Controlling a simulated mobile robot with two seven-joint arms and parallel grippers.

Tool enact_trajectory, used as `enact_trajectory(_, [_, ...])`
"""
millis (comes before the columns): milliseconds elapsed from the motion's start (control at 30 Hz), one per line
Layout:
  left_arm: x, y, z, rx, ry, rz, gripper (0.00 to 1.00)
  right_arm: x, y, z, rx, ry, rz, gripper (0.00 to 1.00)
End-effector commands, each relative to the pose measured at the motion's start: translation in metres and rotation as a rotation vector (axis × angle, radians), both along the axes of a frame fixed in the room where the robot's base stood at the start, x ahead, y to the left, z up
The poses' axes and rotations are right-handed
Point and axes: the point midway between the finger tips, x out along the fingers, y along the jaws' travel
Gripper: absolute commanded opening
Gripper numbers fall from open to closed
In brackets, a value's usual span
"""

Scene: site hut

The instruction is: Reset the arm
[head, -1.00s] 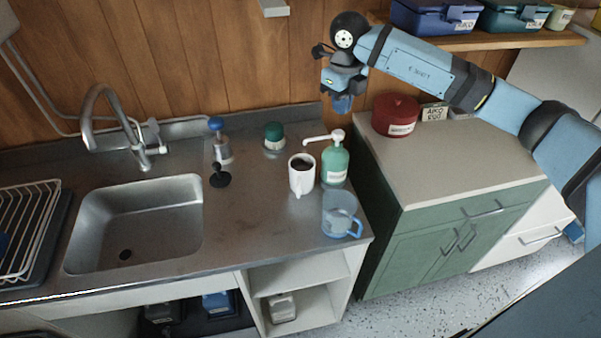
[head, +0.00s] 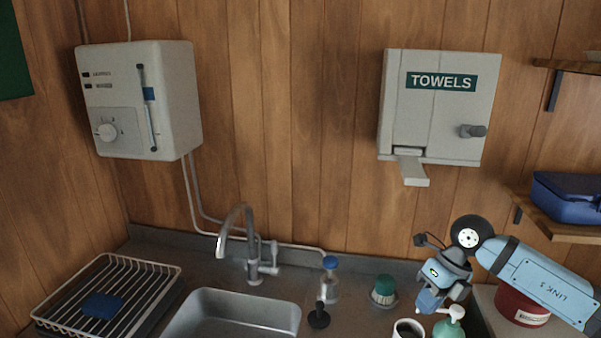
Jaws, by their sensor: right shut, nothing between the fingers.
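My right arm comes in from the lower right. Its gripper (head: 428,300) is shut and empty, pointing down above the back of the counter. In the picture it sits just above the green soap bottle (head: 449,325) and the white mug (head: 408,329), which are cut off by the lower edge. The gripper appears apart from both. My left gripper is not in view.
The steel sink (head: 235,312) with its tap (head: 243,240) lies left of the gripper. A dish rack (head: 108,290) stands further left. A towel dispenser (head: 434,110) and a water heater (head: 142,100) hang on the wall. A red pot (head: 521,306) and a shelf (head: 555,228) are near the arm.

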Motion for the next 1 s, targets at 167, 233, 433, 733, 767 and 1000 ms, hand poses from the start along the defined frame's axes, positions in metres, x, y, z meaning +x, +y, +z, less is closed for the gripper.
enact_trajectory(167, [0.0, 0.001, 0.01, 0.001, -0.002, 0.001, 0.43, -0.052, 0.113, -0.022, 0.575, 0.124, -0.023, 0.0])
enact_trajectory(233, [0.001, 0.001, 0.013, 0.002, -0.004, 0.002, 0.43, -0.067, 0.143, -0.018, 0.791, 0.175, -0.095, 0.0])
enact_trajectory(433, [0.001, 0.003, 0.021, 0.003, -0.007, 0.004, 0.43, -0.085, 0.179, -0.006, 1.321, 0.336, -0.478, 0.0])
enact_trajectory(733, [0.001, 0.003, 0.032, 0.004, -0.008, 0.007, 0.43, -0.101, 0.131, -0.078, 1.69, 0.623, -1.462, 0.0])
enact_trajectory(767, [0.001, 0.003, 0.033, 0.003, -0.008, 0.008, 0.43, -0.108, 0.124, -0.093, 1.688, 0.654, -1.577, 0.0])
enact_trajectory(1000, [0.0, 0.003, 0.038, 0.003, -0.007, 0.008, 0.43, -0.196, 0.084, -0.2, 1.459, 0.904, -2.347, 0.0])
